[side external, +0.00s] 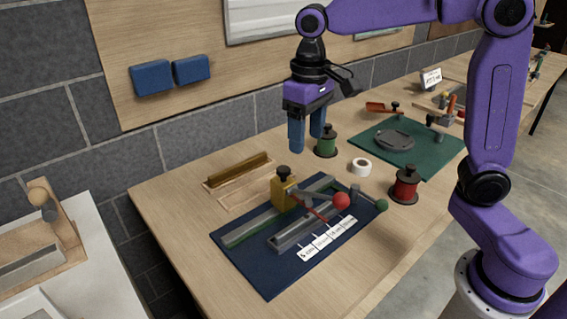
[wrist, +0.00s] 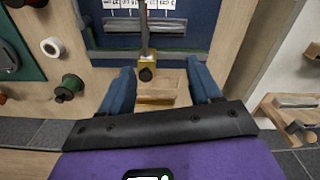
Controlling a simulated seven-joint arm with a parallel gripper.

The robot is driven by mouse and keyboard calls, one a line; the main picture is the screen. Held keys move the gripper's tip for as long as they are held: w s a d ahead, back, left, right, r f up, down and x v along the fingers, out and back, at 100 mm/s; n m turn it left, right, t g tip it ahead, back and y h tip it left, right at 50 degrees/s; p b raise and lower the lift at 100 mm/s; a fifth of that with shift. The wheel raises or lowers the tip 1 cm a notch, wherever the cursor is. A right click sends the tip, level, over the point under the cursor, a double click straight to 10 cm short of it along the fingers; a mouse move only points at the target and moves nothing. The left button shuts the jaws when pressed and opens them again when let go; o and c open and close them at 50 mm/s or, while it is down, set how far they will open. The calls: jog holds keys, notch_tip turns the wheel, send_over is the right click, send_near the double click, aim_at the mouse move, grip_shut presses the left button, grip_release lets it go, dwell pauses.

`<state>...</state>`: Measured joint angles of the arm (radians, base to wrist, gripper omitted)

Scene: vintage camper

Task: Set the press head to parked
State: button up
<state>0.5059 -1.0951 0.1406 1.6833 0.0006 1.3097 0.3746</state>
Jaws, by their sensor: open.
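A slide fixture on a dark blue mat (side external: 252,264) has a grey rail and a yellow block (side external: 284,188) topped by a black knob (side external: 284,172). The block looks like the press head and sits toward the rail's wall side. A grey arm with a red ball (side external: 341,200) and a red pointer reach from it toward a white label strip (side external: 327,238); the lettering is too small to read. My gripper (side external: 306,138) is open and empty, above and behind the block. In the wrist view, the yellow block (wrist: 149,62) and knob (wrist: 146,75) appear between the blue fingers (wrist: 162,88).
A shallow wooden tray (side external: 235,195) lies behind the mat. A green spool (side external: 326,143), white tape roll (side external: 361,167) and red spool (side external: 405,185) stand to the right. A green mat (side external: 440,160) lies farther right.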

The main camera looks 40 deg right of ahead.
aim_at(284, 168)
jog(key=w+d+r+m, duration=0.3)
jog(key=w+m, duration=0.2)
jog(key=w, duration=0.6)
jog(key=f, duration=1.7)
jog(key=shift+s+d+f, duration=0.15)
jog(key=shift+s+f, duration=0.05)
jog(key=shift+f, duration=0.1)
grip_shut()
jog(key=a, duration=1.5)
jog(key=shift+a+r, duration=0.15)
jog(key=shift+a, duration=0.05)
